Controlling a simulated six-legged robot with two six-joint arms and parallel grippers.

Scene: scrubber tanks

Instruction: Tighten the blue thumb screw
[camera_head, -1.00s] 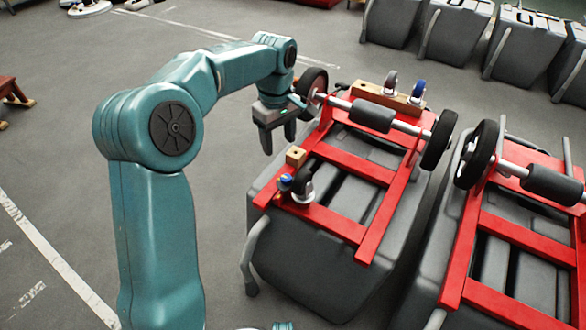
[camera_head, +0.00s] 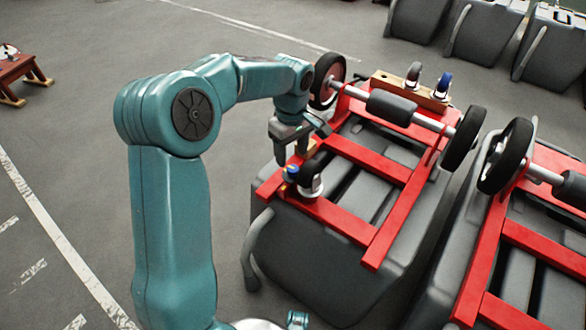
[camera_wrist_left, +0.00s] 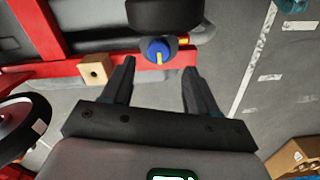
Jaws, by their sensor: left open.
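The blue thumb screw (camera_head: 291,173) sits beside a small caster wheel (camera_head: 311,180) at the near left corner of the red frame (camera_head: 330,216). My left gripper (camera_head: 291,154) is open and empty, fingers pointing down just above the screw in the head view. In the wrist view its fingertips (camera_wrist_left: 159,68) lie on either side of the screw, apparently without touching it. My right gripper is not in view.
A small wooden block (camera_wrist_left: 95,69) sits on the frame close to the left gripper. Large black wheels (camera_head: 328,80) and a second blue-marked caster (camera_head: 442,84) are at the frame's far end. Another upturned tank (camera_head: 510,230) stands at right.

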